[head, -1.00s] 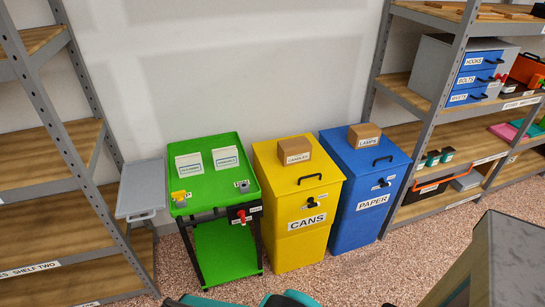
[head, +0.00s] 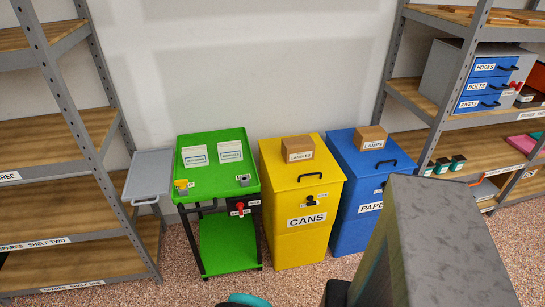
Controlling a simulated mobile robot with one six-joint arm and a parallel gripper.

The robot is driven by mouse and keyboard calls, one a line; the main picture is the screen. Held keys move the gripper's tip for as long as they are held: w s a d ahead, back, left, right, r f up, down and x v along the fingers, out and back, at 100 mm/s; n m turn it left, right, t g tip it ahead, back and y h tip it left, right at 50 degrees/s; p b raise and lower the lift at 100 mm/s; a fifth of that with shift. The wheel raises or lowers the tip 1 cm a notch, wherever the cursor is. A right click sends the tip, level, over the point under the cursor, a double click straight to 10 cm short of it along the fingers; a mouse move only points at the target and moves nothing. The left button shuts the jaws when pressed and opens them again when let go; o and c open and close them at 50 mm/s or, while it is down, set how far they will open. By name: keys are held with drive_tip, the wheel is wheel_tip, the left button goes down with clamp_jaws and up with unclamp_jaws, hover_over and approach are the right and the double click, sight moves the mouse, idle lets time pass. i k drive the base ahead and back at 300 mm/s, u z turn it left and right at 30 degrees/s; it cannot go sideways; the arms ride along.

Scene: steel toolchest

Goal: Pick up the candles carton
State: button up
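The candles carton (head: 297,149) is a small brown box with a white "CANDLES" label on its front. It stands upright on the lid of the yellow cans bin (head: 306,243), towards the back and behind the black lid handle. Nothing touches it from above. My gripper is not in view; only teal and dark parts, cut off by the bottom edge, show low in the head view.
A similar lamps carton (head: 370,138) sits on the blue paper bin (head: 348,231) to the right. A green cart (head: 227,246) stands left. Shelving (head: 65,198) flanks both sides. A large grey block (head: 450,240) stands close at lower right, covering part of the blue bin.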

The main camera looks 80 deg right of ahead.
sight(294, 149)
drive_tip(key=z, duration=0.85)
drive_tip(key=k, duration=0.1)
drive_tip(key=u, duration=1.9)
drive_tip(key=k, duration=1.65)
drive_tip(key=z, duration=1)
